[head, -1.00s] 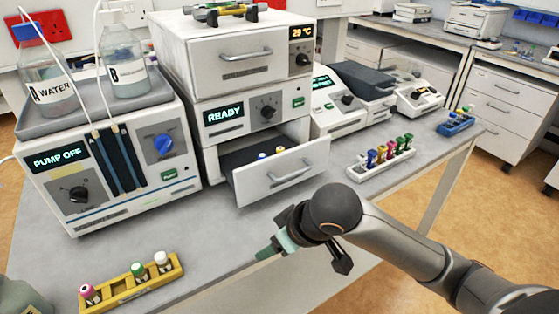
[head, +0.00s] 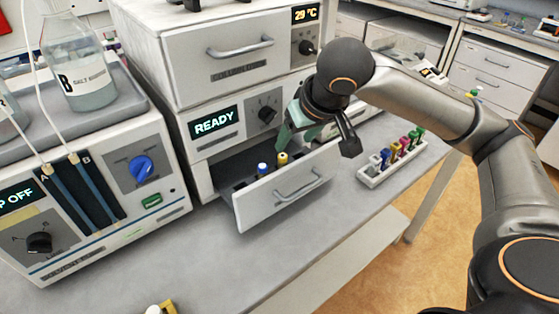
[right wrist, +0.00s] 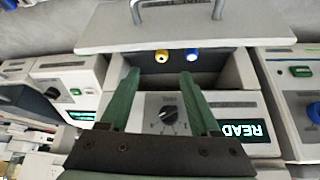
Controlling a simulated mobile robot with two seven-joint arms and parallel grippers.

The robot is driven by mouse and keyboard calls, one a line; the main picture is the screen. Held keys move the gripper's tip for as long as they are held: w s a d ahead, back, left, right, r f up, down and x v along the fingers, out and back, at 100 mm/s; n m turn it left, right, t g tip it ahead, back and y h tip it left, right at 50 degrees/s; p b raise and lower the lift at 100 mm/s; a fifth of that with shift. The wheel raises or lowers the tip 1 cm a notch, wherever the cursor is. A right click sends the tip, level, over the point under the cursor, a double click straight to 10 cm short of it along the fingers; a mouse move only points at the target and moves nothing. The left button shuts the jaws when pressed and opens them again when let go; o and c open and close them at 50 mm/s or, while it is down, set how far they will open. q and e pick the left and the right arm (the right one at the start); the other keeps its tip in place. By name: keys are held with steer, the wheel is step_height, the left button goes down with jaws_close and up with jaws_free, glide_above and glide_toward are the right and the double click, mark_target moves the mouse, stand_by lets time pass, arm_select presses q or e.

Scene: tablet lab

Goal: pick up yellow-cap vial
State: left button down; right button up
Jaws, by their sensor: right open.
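The yellow-cap vial (head: 283,158) stands in the open drawer (head: 285,196) of the READY unit, beside a blue-cap vial (head: 262,169). In the right wrist view the yellow cap (right wrist: 161,56) shows just beyond and between my fingertips, with the blue cap (right wrist: 192,54) to its right. My right gripper (head: 294,143) has green fingers and is over the drawer's inner side, close to the yellow cap. In the right wrist view its fingers (right wrist: 159,75) are apart with nothing between them. The vials' lower parts are hidden in the drawer. My left gripper is not in view.
The drawer front with its handle (head: 298,184) borders the vials, and the READY panel (head: 214,123) rises behind. A white rack (head: 392,163) with several coloured vials stands to the right. The pump unit (head: 100,190) is at left. The front bench is mostly clear.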

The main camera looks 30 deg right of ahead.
mark_target(284, 158)
steer(key=b+x, duration=0.1)
steer(key=x, duration=0.8)
steer(key=shift+a+f, duration=0.15)
steer(key=shift+f, duration=0.2)
jaws_close()
